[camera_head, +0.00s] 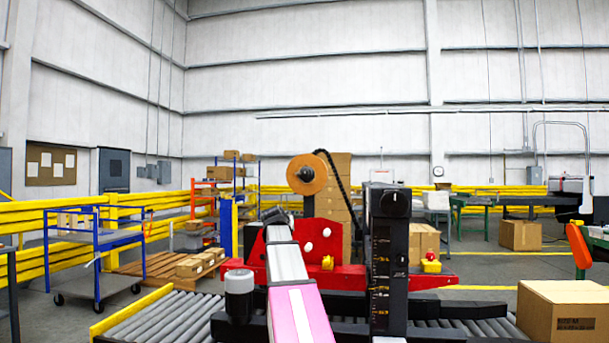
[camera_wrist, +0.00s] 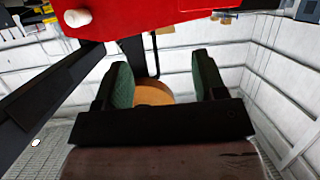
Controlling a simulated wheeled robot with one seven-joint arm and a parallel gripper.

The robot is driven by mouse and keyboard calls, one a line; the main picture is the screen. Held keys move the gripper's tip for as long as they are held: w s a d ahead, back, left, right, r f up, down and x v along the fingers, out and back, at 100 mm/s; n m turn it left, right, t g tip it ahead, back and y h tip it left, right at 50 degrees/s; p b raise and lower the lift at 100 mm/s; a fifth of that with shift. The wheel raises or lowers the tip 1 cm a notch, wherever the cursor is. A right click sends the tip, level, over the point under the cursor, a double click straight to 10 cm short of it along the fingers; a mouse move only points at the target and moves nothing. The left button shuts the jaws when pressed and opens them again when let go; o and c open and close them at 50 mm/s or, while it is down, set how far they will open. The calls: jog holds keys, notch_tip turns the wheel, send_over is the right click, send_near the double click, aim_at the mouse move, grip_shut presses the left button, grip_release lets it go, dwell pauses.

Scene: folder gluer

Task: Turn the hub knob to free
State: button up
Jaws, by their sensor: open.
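An orange-brown roll (camera_head: 307,174) stands upright on a dark post above the red machine frame. A dark round hub knob (camera_head: 306,174) sits at its centre; its setting is too small to read. My gripper (camera_wrist: 162,68) is open and empty in the wrist view, its two green-padded fingers apart. The roll's edge (camera_wrist: 152,92) shows beyond and between the fingers, with no contact visible. The hub knob cannot be made out in the wrist view. In the head view, my arm reaches up toward the red frame, below and left of the roll.
A tall black column with a dial (camera_head: 395,203) stands right of my arm. The red frame (camera_head: 350,277) lies behind the roller conveyor (camera_head: 165,318). A carton (camera_head: 563,312) is at front right. A blue cart (camera_head: 75,250) stands at left.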

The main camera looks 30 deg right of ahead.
aim_at(305, 172)
jog(key=s+d+r+m+t+h, duration=0.1)
jog(key=d+r+h, duration=0.15)
jog(key=r, duration=0.85)
jog(key=s+d+r+m+t+h, duration=0.1)
jog(key=s+d+r, duration=0.15)
jog(key=r, duration=0.75)
jog(key=shift+y, duration=0.25)
jog(key=x, duration=1.1)
jog(key=shift+w+d+r, duration=0.2)
jog(key=shift+w+d, duration=0.05)
jog(key=shift+d, duration=0.05)
jog(key=c, duration=0.9)
